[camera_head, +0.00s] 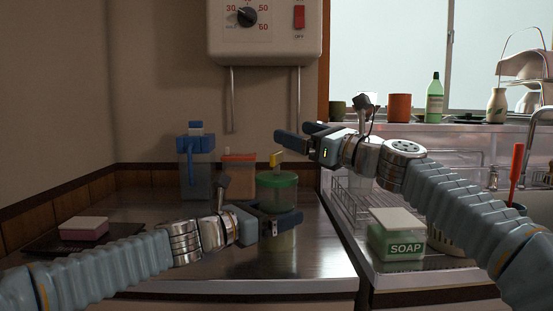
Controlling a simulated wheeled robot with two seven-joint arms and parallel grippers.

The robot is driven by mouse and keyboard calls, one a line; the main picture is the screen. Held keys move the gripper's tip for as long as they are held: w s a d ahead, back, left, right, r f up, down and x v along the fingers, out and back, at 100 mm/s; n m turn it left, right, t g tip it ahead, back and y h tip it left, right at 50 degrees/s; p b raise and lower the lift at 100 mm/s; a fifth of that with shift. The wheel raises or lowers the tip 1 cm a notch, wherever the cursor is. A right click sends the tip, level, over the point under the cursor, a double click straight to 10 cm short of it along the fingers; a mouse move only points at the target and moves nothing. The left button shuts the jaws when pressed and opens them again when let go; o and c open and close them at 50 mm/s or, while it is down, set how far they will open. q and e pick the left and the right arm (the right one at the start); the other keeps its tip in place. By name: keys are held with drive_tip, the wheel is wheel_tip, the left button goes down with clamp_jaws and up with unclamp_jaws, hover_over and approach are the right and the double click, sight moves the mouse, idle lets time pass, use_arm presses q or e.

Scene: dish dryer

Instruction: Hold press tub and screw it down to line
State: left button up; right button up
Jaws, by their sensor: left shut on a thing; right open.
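The press tub has a green top (277,192) with a yellow handle (275,159) standing up from it. The tub stands upright on the steel counter. My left gripper (282,213) is shut on the tub's side, and its fingers hide the middle of the body. My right gripper (291,134) is open and empty, just above and to the right of the yellow handle, apart from it as far as I can tell. I cannot make out a line on the tub.
A blue-lidded container (196,170) and an orange-lidded container (239,165) stand behind the tub. A pink block (84,230) lies on a dark mat at left. A green soap box (397,243) and wire rack (352,205) are at right. A white heater (264,35) hangs above.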

sight(279, 158)
drive_tip(key=s+d+f+n+g+y, duration=0.2)
drive_tip(key=s+d+f+n+g, duration=0.1)
drive_tip(key=s+d+f+g, duration=0.3)
drive_tip(key=shift+g, duration=0.6)
drive_tip(key=x, duration=0.8)
drive_tip(key=r+x, duration=0.1)
drive_tip(key=x, duration=0.3)
drive_tip(key=shift+w+d, duration=0.1)
drive_tip(key=shift+w, duration=0.05)
drive_tip(key=shift+c, duration=0.3)
drive_tip(key=c, duration=0.9)
